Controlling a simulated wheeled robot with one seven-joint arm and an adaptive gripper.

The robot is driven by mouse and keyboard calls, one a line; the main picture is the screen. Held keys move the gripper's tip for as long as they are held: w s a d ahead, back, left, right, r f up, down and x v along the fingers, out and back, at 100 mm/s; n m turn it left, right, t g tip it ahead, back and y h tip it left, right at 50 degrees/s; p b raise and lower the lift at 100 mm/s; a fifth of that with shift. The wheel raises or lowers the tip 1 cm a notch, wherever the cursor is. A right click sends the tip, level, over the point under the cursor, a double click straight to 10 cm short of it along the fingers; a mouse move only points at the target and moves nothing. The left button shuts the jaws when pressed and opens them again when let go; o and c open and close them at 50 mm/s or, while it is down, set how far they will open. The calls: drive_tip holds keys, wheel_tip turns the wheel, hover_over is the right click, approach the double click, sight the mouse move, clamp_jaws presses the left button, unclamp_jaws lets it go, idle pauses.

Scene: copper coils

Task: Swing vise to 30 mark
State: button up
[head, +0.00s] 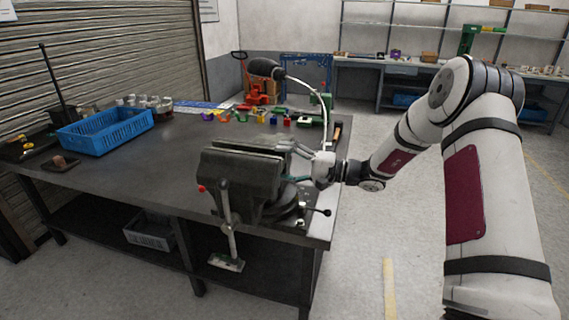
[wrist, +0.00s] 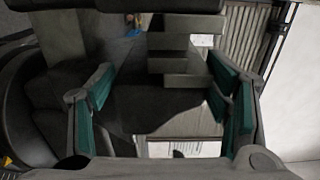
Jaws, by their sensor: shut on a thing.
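A large dark grey vise (head: 242,172) stands on the front right corner of the workbench. Its red-tipped handle hangs down at the front, and its round swivel base (head: 288,208) shows at the lower right, with a small lever beside it. No 30 mark can be read in either view. My gripper (head: 293,147) reaches in from the right to the back part of the vise. In the wrist view, my gripper's teal-padded fingers (wrist: 160,95) stand apart on either side of the grey vise body (wrist: 155,108), shut on it. The exact contact is partly hidden.
The dark workbench (head: 130,180) has a blue crate (head: 105,131) at the left and several small coloured parts along its back edge. A black lamp (head: 264,68) on a curved neck rises behind the vise. Open floor (head: 400,220) lies to the right of the bench.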

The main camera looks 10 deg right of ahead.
sight(290, 158)
drive_tip(key=shift+w+d+f+n+g+y+b, duration=0.1)
drive_tip(key=shift+w+d+n+g+y+b, duration=0.2)
drive_tip(key=shift+b, duration=0.4)
drive_tip(key=shift+w+d+f+n+g+y+b, duration=0.1)
drive_tip(key=shift+d+n+g+b, duration=0.2)
drive_tip(key=shift+d+g+b, duration=0.25)
drive_tip(key=d+g+b, duration=0.1)
drive_tip(key=d+n+g+y+b, duration=0.1)
drive_tip(key=b, duration=0.1)
drive_tip(key=shift+w+n+b, duration=0.3)
drive_tip(key=shift+w, duration=0.1)
drive_tip(key=shift+w+d+g+b, duration=0.25)
drive_tip(key=shift+d+g+b, duration=0.1)
drive_tip(key=shift+d+b, duration=0.35)
drive_tip(key=shift+w+d+r+b, duration=0.1)
drive_tip(key=shift+w+d+b, duration=0.4)
drive_tip(key=shift+d, duration=0.15)
drive_tip(key=shift+w+d+r+b, duration=0.1)
drive_tip(key=shift+w+d+b, duration=0.3)
drive_tip(key=shift+d, duration=0.25)
drive_tip(key=o, duration=1.7)
drive_tip(key=shift+s+a, duration=0.1)
